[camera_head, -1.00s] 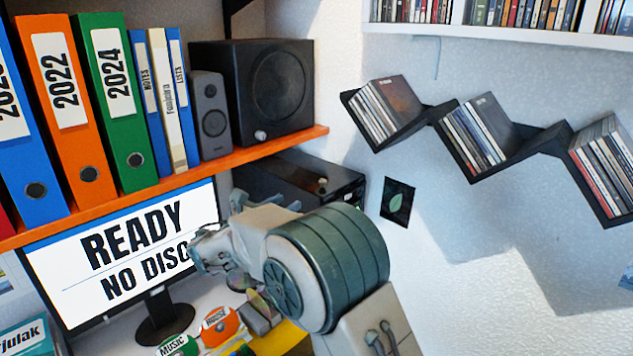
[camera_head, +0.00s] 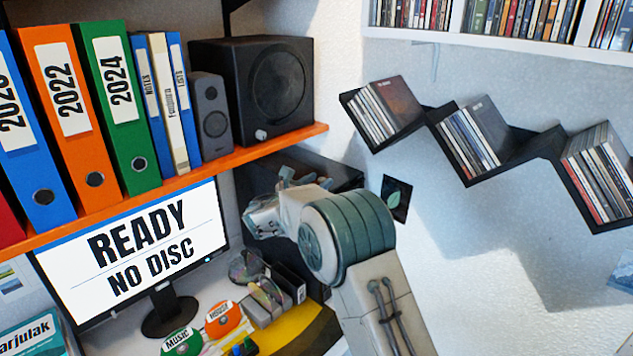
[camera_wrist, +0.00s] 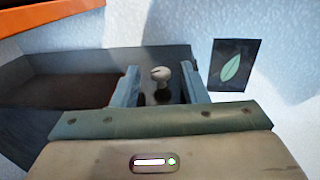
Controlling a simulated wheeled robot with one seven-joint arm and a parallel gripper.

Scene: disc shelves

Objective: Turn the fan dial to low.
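A small pale knob (camera_wrist: 161,75), which looks like the fan dial, stands out from a dark box in the wrist view. My gripper (camera_wrist: 158,82) is open, with one finger on each side of the knob and visible gaps between. I cannot tell how far the fingertips reach past it. A mark on the knob is too small to read as a setting. In the head view the dark box (camera_head: 335,172) sits under the orange shelf, and my arm hides the knob.
An orange shelf (camera_head: 290,140) with binders and speakers runs above the box. A leaf card (camera_head: 396,198) is on the wall to the right, beside zigzag disc shelves (camera_head: 515,150). A monitor (camera_head: 140,250) and discs (camera_head: 223,318) are on the desk below.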

